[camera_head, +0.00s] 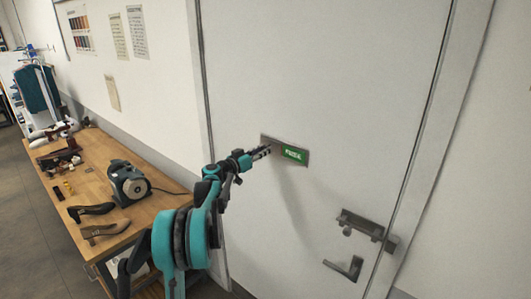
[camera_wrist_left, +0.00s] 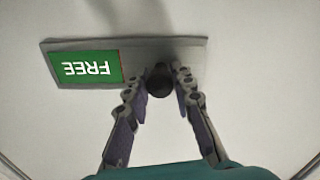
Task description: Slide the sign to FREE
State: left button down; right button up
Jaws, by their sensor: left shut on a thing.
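The sign (camera_head: 285,150) is a grey plate on the white door, with a green panel at its right end in the head view. In the left wrist view the sign (camera_wrist_left: 150,45) appears upside down, and its green panel (camera_wrist_left: 88,68) reads FREE. A round dark knob (camera_wrist_left: 159,79) stands beside the green panel. My left gripper (camera_head: 268,150) reaches the sign from the left; in the left wrist view its fingers (camera_wrist_left: 160,86) are closed around the knob, one on each side. My right gripper is not in view.
A door handle (camera_head: 345,268) and a bolt (camera_head: 360,224) sit lower right on the door. A wooden workbench (camera_head: 150,207) to the left holds shoes (camera_head: 103,231) and a grey machine (camera_head: 128,184). The door around the sign is clear.

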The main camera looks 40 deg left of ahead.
pick_arm(q)
jog(key=c, duration=1.3)
grip_release()
jog(key=shift+a+r, duration=0.1)
jog(key=shift+a, duration=0.1)
jog(key=shift+c, duration=0.2)
jog(key=shift+o, duration=0.4)
jog(key=shift+a, duration=0.1)
jog(key=s+a, duration=0.1)
jog(key=s, duration=1.1)
jog(key=shift+a, duration=0.2)
